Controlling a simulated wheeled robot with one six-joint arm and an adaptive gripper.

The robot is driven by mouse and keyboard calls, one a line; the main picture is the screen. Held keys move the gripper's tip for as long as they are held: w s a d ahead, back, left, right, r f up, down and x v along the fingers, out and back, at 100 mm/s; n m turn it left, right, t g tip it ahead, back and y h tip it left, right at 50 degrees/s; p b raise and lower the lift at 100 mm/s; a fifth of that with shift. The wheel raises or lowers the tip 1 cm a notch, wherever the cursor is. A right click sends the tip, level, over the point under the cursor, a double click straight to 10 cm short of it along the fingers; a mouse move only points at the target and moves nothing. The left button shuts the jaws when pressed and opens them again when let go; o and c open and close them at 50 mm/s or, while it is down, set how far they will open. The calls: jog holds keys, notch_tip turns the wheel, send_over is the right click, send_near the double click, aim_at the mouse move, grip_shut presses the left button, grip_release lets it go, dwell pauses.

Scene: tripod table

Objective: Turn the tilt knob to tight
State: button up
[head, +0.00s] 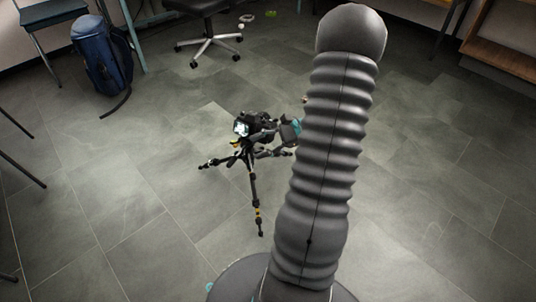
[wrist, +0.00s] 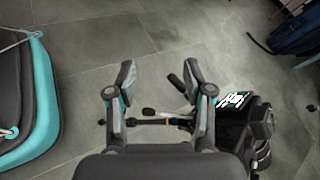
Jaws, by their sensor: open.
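The tripod (head: 253,180) stands on the floor in mid-room in the head view, with a black camera (head: 262,126) on its head. The camera, with its lit screen, also shows right of my fingers in the wrist view (wrist: 238,115). My gripper (wrist: 158,74) is open, and nothing is between its fingertips. A dark handle (wrist: 176,83) shows beside the right finger. Tripod parts, with a small black knob (wrist: 148,112), show beyond and between the fingers. I cannot tell which part is the tilt knob. My arm hides part of the gripper in the head view.
A blue backpack (head: 100,58) stands at the upper left, near a chair (head: 50,14). An office chair (head: 205,30) is at the back. A wooden bench (head: 505,55) is at the upper right. The tiled floor around the tripod is clear.

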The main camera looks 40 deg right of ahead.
jog(key=s+d+f+m+t+h+b, duration=0.1)
jog(key=s+d+f+m+t+h, duration=0.15)
jog(key=d+f+m+t, duration=0.4)
jog(key=s+d+f+m+t+h+b, duration=0.1)
jog(key=s+d+f+m+t+h, duration=0.2)
jog(key=d+f, duration=0.65)
jog(key=shift+m+y, duration=0.65)
jog(key=x, duration=0.9)
jog(key=a+x, duration=0.1)
jog(key=x, duration=0.4)
jog(key=shift+s+f, duration=0.2)
jog(key=shift+s, duration=0.05)
jog(key=shift+c, duration=0.3)
grip_shut()
